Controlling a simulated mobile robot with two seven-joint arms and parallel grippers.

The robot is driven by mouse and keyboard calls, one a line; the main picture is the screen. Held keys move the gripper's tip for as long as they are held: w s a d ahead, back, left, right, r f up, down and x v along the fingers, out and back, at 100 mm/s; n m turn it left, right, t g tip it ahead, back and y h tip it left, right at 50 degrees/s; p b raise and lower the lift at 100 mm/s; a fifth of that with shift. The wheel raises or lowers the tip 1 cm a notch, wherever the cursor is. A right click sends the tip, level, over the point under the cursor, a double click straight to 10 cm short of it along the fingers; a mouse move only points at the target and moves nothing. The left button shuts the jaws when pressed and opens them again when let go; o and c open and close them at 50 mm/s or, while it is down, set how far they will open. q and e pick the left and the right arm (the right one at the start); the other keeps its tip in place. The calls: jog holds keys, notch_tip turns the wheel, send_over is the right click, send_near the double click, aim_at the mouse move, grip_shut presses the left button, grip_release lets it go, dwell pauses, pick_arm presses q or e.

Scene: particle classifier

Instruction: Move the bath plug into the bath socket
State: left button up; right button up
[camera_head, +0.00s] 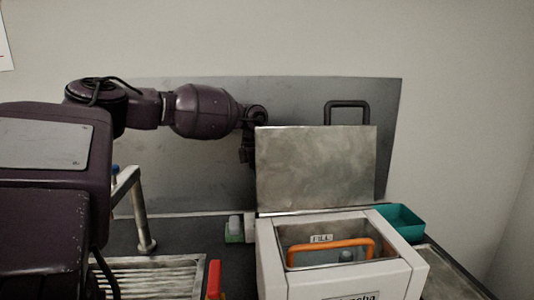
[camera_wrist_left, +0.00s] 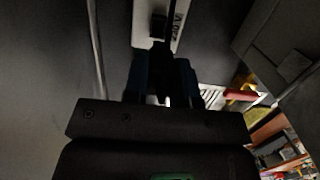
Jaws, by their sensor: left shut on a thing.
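My left gripper (camera_wrist_left: 165,88) is dark in the left wrist view, its blue-tinted fingers closed on a black bath plug (camera_wrist_left: 163,58). A dark cable runs up from the plug. Just beyond is a white socket plate (camera_wrist_left: 141,30) with a label that seems to read "230 V" and a dark square patch. The picture is too dark to tell whether plug and plate touch. In the head view, my left gripper (camera_head: 247,152) is behind the bath's raised lid, mostly hidden, and the plug and socket do not show. My right gripper is in neither view.
The white bath (camera_head: 340,285) holds an orange handle (camera_head: 330,246); its metal lid (camera_head: 315,165) stands open. A teal bin (camera_head: 401,221) is at its right. A green-and-white item (camera_head: 235,231), tap (camera_head: 140,210), drain grate (camera_head: 150,275) and red object (camera_head: 214,280) lie left.

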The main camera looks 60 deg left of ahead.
pick_arm(q)
jog(key=shift+f, duration=0.2)
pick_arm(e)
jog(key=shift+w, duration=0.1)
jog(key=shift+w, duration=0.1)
pick_arm(q)
jog(key=shift+f+b, duration=0.4)
jog(key=shift+f, duration=2.55)
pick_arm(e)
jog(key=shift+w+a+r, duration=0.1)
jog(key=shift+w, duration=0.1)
pick_arm(q)
jog(key=shift+f+b, duration=0.4)
jog(key=shift+f, duration=1.15)
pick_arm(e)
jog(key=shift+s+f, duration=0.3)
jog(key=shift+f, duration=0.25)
